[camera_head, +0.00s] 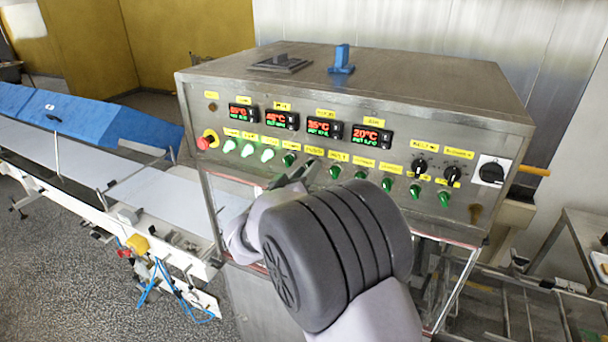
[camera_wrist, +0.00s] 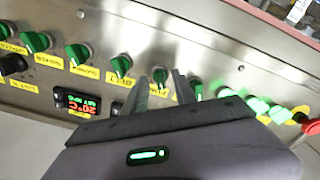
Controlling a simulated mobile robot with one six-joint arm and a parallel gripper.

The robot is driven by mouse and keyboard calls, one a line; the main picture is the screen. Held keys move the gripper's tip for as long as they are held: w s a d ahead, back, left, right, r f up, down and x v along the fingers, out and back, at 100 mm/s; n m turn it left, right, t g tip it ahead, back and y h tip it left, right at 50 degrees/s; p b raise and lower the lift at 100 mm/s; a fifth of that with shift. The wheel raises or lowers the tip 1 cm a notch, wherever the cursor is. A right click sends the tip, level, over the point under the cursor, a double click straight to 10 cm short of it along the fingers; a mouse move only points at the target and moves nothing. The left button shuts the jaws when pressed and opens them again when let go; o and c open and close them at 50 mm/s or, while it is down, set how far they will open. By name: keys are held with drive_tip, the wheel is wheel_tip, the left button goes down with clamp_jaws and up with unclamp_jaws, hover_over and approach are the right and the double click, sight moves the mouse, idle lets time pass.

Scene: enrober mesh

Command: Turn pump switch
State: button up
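The steel control panel (camera_head: 330,125) carries a row of green rotary switches with yellow labels; I cannot read which label says pump. In the head view three switches at the left, such as this one (camera_head: 247,150), glow bright green; those further right are dark green. My gripper (camera_head: 297,175) is in front of the row, near its middle. In the wrist view my gripper (camera_wrist: 160,88) is open, and one green switch (camera_wrist: 160,75) shows between its two fingertips. Other green switches stand on the left (camera_wrist: 121,65) and right (camera_wrist: 196,89). I cannot tell whether the fingers touch any switch.
Red temperature displays (camera_head: 324,127) sit above the switches. A red emergency button (camera_head: 206,141) is at the panel's left end. Black rotary knobs (camera_head: 452,174) are at the right. A conveyor with a blue cover (camera_head: 90,115) extends left. A blue piece (camera_head: 342,60) stands on top.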

drive_tip(key=b+v, duration=0.4)
drive_tip(key=v, duration=1.3)
drive_tip(key=shift+s, duration=0.2)
drive_tip(key=w+d+f+m+g+y+b, duration=0.25)
drive_tip(key=d+f+y+b, duration=0.7)
drive_tip(key=b, duration=0.75)
drive_tip(key=s+d+f+m+g+b, duration=0.1)
drive_tip(key=s+d+f+g+b, duration=0.2)
drive_tip(key=s+f, duration=0.5)
drive_tip(key=s+d+f+m+g+h+b, duration=0.1)
drive_tip(key=s+d+f+g+b, duration=0.1)
drive_tip(key=s+d+f+b, duration=0.3)
drive_tip(key=s+d+f+m+g+b, duration=0.2)
drive_tip(key=s+f+b, duration=0.4)
drive_tip(key=s+f, duration=0.7)
drive_tip(key=shift+d+f+g+b, duration=0.4)
drive_tip(key=shift+d+f+g, duration=0.15)
drive_tip(key=shift+d+g, duration=0.4)
